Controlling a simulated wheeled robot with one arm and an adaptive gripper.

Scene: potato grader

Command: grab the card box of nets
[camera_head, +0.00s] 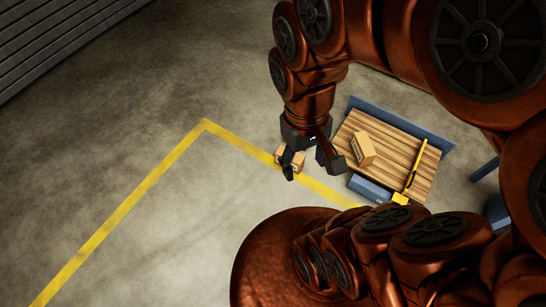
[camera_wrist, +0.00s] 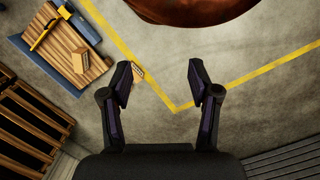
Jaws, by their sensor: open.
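Two tan card boxes show, and I cannot tell from their markings which holds nets. One box (camera_head: 362,149) sits on the slatted wooden bench top (camera_head: 390,155), and it shows at upper left in the wrist view (camera_wrist: 80,60). A smaller-looking box (camera_head: 296,160) is by the yellow floor line, apparently on the floor, partly hidden behind a finger. In the wrist view this box (camera_wrist: 138,73) shows just inside the left finger. My gripper (camera_head: 312,168) is open and empty above the floor beside the bench; its fingers (camera_wrist: 160,72) are spread wide.
A yellow and black tool (camera_head: 413,175) lies on the bench, which has blue edges. A yellow line (camera_head: 150,184) marks the concrete floor, which is clear at left. Dark wooden slatted structures (camera_wrist: 30,120) stand at the wrist view's left. A ribbed grey surface (camera_head: 45,35) is at upper left.

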